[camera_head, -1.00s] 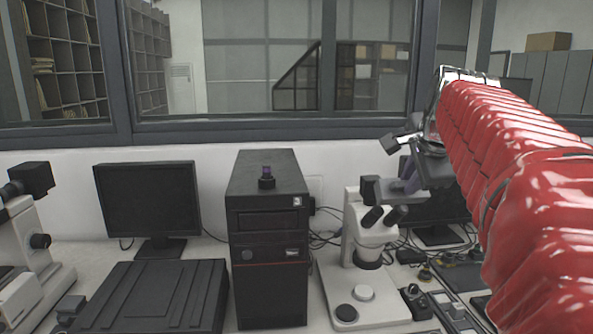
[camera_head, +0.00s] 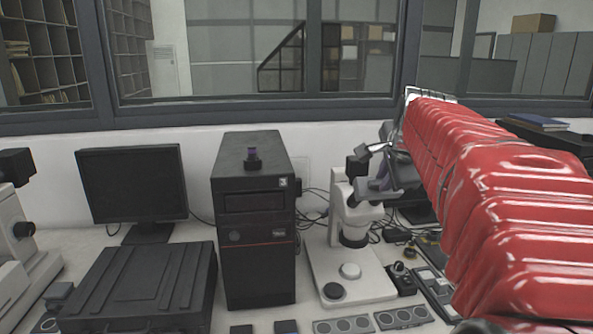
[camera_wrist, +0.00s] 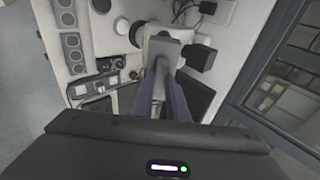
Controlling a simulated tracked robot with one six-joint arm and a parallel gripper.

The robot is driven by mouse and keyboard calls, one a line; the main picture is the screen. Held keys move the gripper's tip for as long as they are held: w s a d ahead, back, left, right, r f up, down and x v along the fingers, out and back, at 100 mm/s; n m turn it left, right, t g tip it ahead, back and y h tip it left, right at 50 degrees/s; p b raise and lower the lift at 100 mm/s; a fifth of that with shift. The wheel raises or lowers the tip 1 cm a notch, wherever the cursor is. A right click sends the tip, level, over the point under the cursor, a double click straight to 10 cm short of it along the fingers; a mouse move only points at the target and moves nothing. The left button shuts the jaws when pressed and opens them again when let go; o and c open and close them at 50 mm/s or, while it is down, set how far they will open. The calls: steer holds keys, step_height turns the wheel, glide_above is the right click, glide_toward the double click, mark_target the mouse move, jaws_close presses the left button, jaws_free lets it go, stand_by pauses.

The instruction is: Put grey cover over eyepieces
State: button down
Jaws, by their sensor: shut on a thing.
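The white microscope (camera_head: 350,215) stands on the bench right of the black computer tower. One dark eyepiece (camera_head: 352,200) shows below my gripper (camera_head: 377,187); the other is mostly hidden behind it in the head view. In the wrist view my gripper (camera_wrist: 163,78) is shut on a grey piece, which appears to be the grey cover (camera_wrist: 166,46). The cover is at the microscope head, over or close beside the eyepieces. Dark eyepiece ends (camera_wrist: 122,26) show just left of it. I cannot tell whether it touches them.
A black case (camera_head: 140,285) and a monitor (camera_head: 132,187) are further left. A dark block (camera_wrist: 201,57) sits beside the cover. Control panels (camera_head: 402,318) line the bench front.

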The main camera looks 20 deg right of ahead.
steer(key=shift+w+d+f, duration=0.15)
steer(key=shift+w+f, duration=0.25)
steer(key=shift+f, duration=0.05)
steer(key=shift+w+d+f, duration=0.1)
steer(key=shift+w+f, duration=0.25)
steer(key=shift+f, duration=0.05)
stand_by(0.5)
steer(key=c, duration=1.7)
jaws_free()
steer(key=shift+o, duration=0.2)
steer(key=v, duration=1.3)
steer(key=shift+s+r, duration=0.25)
steer(key=shift+r, duration=0.05)
